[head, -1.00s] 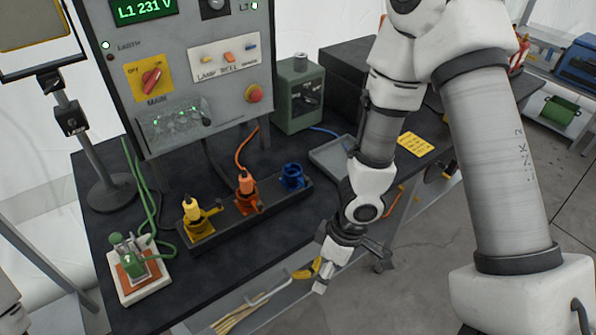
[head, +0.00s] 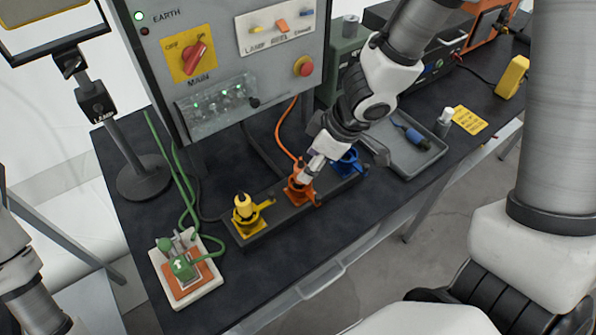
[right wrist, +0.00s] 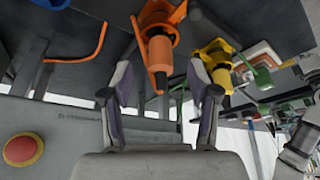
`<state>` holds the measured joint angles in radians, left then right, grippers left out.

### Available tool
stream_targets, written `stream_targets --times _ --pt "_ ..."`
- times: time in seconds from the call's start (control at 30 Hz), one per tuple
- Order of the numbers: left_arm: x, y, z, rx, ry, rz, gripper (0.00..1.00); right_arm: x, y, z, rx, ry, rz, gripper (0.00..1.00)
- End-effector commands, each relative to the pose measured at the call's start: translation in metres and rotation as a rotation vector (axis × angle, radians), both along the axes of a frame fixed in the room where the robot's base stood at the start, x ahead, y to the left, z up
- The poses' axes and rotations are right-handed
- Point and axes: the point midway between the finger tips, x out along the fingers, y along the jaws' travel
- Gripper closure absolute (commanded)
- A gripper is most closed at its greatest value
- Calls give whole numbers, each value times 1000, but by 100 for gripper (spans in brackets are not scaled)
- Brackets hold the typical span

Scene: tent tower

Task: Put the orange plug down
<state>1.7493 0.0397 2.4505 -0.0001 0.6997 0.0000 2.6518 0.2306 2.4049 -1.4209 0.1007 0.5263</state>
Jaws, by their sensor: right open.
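The orange plug (right wrist: 160,50) stands in the orange socket (head: 296,195) in the middle of the dark socket strip. In the head view my right gripper (head: 318,166) is at this socket and hides most of the plug. In the right wrist view my right gripper (right wrist: 160,82) is open. Its two fingers stand to either side of the plug's narrow end, with visible gaps. My left gripper is out of view; only part of my left arm shows at the left edge.
The yellow plug (head: 244,205) and the blue socket (head: 346,162) flank the orange one. A grey tray (head: 425,158) holds a blue plug (head: 410,134). The panel with its red button (head: 303,66) rises behind. A green clamp device (head: 182,267) sits at left.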

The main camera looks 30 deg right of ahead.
Motion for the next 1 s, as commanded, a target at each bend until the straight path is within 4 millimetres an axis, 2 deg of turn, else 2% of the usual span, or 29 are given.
stream_targets --times 0.03,0.2,0.3,0.5,0.57,0.6,0.67,0.7,1.0 --pt "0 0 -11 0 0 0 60 2 2 -12 -2 0 1 40" --pt "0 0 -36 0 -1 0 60 11 11 -42 -2 1 1 40" --pt "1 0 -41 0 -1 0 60 15 14 -48 -1 -1 1 40" --pt "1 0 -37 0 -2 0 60 15 15 -45 1 -1 0 40" --pt "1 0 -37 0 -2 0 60 15 15 -45 1 -1 0 58" --pt "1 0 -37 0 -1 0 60 15 15 -45 1 -1 0 72" --pt "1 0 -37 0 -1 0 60 15 15 -45 1 -1 0 93" --pt "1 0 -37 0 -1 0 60 15 15 -45 1 -1 0 100" --pt "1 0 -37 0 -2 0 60 15 15 -45 1 -1 0 100"
